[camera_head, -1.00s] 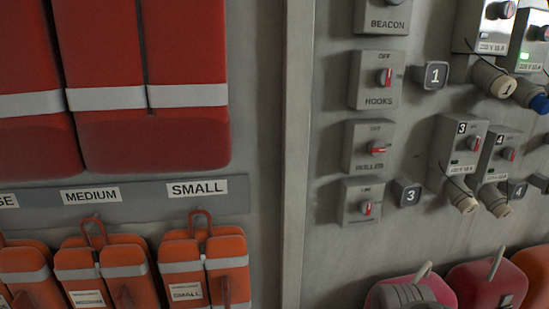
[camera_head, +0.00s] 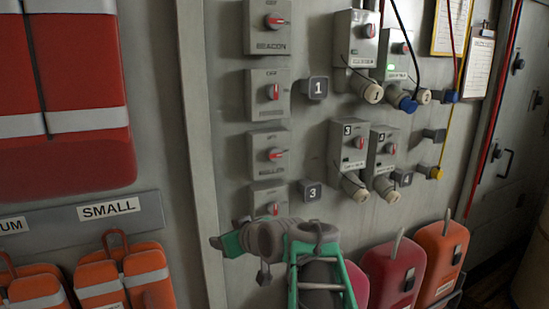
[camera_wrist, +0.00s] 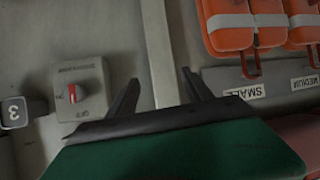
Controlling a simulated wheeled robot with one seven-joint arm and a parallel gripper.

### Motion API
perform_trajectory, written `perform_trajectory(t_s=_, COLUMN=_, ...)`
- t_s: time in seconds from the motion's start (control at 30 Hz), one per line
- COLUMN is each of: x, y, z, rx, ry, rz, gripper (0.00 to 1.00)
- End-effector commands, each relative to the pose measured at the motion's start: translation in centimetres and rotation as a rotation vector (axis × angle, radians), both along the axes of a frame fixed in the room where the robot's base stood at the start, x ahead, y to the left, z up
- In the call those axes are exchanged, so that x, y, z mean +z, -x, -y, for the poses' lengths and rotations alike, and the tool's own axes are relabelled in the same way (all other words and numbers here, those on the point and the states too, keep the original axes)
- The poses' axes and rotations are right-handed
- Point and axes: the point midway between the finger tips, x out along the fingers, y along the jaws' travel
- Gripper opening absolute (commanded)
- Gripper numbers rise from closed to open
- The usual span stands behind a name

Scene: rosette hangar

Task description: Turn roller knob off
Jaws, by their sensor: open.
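The roller knob (camera_head: 275,155) is a red-and-grey rotary knob on a grey box in the head view, third down in the column of switches. Its red pointer lies sideways, not up toward the small OFF mark. My gripper (camera_wrist: 160,92) is open and empty in the wrist view, its two dark fingers apart in front of the wall. In the head view my gripper (camera_head: 222,240) is below and left of the roller box, beside the lowest switch. The wrist view is upside down and shows that lowest switch (camera_wrist: 73,93); the roller knob is not visible there.
Hooks (camera_head: 274,92) and beacon (camera_head: 277,21) knobs sit above the roller box. Numbered blocks 1 (camera_head: 316,88) and 3 (camera_head: 311,191) stick out at right. Boxes with plugs (camera_head: 355,147) hang further right. A vertical wall strip (camera_head: 203,150) and orange vests (camera_head: 122,272) are at left.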

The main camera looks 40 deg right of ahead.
Motion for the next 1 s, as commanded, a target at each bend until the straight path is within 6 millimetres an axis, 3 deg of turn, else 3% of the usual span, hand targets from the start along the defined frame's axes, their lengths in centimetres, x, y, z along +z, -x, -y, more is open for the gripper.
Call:
perform_trajectory(t_s=0.03, x=3.2, y=0.4, z=4.5, rx=-0.049, ry=0.036, rz=0.104, gripper=0.59)
perform_trajectory(t_s=0.1, x=7.5, y=1.4, z=8.9, rx=-0.089, ry=0.098, rz=0.243, gripper=0.59)
perform_trajectory(t_s=0.2, x=12.0, y=3.7, z=13.2, rx=-0.136, ry=0.173, rz=0.385, gripper=0.59)
perform_trajectory(t_s=0.3, x=14.5, y=5.2, z=15.2, rx=-0.160, ry=0.218, rz=0.461, gripper=0.59)
perform_trajectory(t_s=0.43, x=15.3, y=4.7, z=15.9, rx=-0.162, ry=0.228, rz=0.483, gripper=0.59)
perform_trajectory(t_s=0.8, x=15.2, y=-1.4, z=17.5, rx=-0.162, ry=0.226, rz=0.479, gripper=0.59)
perform_trajectory(t_s=1.0, x=15.1, y=-1.9, z=17.8, rx=-0.165, ry=0.229, rz=0.480, gripper=0.59)
